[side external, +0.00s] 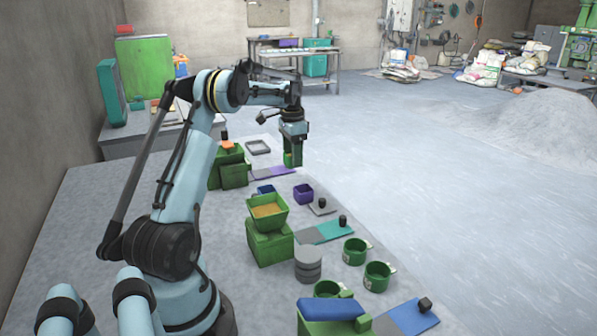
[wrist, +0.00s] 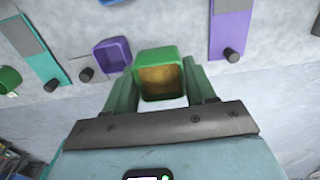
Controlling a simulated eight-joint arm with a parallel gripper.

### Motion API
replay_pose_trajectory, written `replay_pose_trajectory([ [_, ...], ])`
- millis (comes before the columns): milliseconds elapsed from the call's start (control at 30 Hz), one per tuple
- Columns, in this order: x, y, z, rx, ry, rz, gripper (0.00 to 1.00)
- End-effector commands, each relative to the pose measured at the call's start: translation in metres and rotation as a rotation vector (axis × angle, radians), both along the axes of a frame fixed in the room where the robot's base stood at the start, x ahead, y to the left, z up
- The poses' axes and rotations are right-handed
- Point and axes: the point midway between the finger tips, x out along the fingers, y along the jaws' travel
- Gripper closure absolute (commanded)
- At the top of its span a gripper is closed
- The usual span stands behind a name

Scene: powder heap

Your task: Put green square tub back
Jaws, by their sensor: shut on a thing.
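The green square tub is between the fingers of my gripper (side external: 292,157), which is shut on it. In the wrist view the tub (wrist: 171,57) sits between the two green fingers, its opening facing the camera and its inside brownish; whether powder is in it I cannot tell. In the side view the tub is mostly covered by the fingers. It appears held above the table's far part, near the purple and grey strip (side external: 274,172). A purple square tub (side external: 303,194) and a blue one (side external: 265,190) stand nearer the camera. The purple tub also shows in the wrist view (wrist: 112,54).
A green stand (side external: 268,245) carries a hopper of tan powder (side external: 267,210). A teal and grey strip (side external: 322,232), several green cups (side external: 355,251), grey discs (side external: 308,262) and a blue strip (side external: 408,316) lie nearer. A grey square frame (side external: 258,147) lies behind. Open floor is to the right.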

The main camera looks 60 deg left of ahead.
Motion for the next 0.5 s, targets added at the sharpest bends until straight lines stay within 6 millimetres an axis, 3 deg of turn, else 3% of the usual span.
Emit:
replay_pose_trajectory([
  [500, -0.001, 0.003, -0.038, 0.0, 0.0, -0.001, 0.77],
])
